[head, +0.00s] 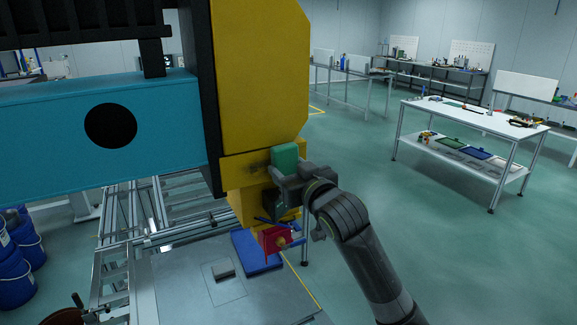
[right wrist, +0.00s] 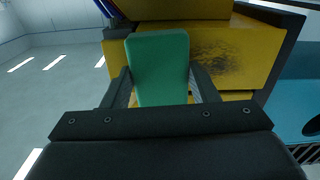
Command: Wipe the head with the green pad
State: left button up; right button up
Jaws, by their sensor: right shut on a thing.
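The head is a large yellow block (head: 262,75) on the end of a teal beam. A dark smudge (head: 255,162) marks its lower face; in the right wrist view the smudge (right wrist: 218,50) lies right of the pad. My right gripper (head: 286,176) is shut on the green pad (head: 285,157), which stands upright between the fingers. In the right wrist view the pad (right wrist: 160,68) is in front of the yellow face; whether it touches cannot be told. My left gripper is not in view.
Below the head are a red part (head: 272,239), a blue block (head: 256,252) and a grey plate (head: 200,290). The teal beam (head: 60,135) fills the left. Blue buckets (head: 15,270) stand at lower left. A white table (head: 470,118) is at right, with open floor before it.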

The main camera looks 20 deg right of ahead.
aim_at(238, 172)
jog(key=shift+s+a+p, duration=0.1)
jog(key=shift+a+p, duration=0.3)
jog(key=shift+a, duration=3.85)
jog(key=shift+s+a, duration=0.1)
jog(key=shift+a, duration=1.1)
jog(key=shift+d, duration=0.15)
jog(key=shift+s, duration=0.15)
jog(key=shift+s+p, duration=0.75)
jog(key=shift+s, duration=2.1)
jog(key=shift+d, duration=0.1)
